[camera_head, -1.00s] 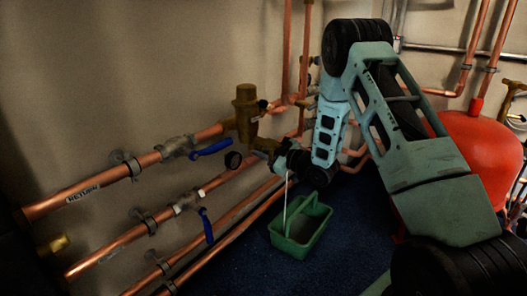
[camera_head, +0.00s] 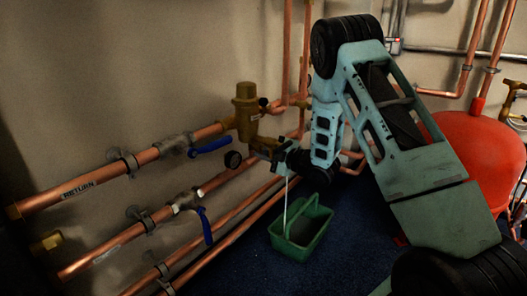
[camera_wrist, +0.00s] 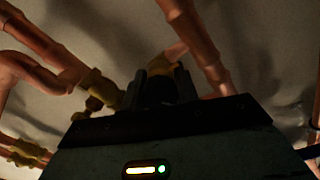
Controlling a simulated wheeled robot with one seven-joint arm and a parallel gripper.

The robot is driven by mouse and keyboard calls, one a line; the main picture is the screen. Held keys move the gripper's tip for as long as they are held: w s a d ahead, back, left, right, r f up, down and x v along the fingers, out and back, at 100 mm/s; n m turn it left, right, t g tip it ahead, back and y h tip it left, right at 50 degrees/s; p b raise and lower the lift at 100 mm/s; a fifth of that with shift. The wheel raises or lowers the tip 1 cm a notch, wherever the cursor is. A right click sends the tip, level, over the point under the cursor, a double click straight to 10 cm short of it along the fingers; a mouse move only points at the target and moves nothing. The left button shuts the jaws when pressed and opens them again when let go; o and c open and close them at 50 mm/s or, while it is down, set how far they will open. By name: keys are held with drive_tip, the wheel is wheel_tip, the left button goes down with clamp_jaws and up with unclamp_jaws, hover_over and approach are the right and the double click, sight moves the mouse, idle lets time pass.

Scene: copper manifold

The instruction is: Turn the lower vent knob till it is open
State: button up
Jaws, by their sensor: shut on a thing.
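A thin pale line, a stream or a tube, runs from beneath my gripper down into a green tray (camera_head: 318,240) on the floor.
Copper pipes with blue lever handles (camera_head: 210,146) (camera_head: 205,226) run along the wall to the left. A red tank (camera_head: 478,160) stands at the right, close to my arm. Blue floor is clear around the tray.

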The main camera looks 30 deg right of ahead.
drive_tip(key=shift+f, duration=0.1)
idle(0.3)
drive_tip(key=o, duration=1)
drive_tip(key=shift+c, duration=0.2)
drive_tip(key=shift+s+d, duration=0.1)
drive_tip(key=shift+s, duration=0.05)
drive_tip(key=p+v, duration=0.6)
drive_tip(key=v, duration=1.1)
drive_tip(key=shift+s, duration=0.1)
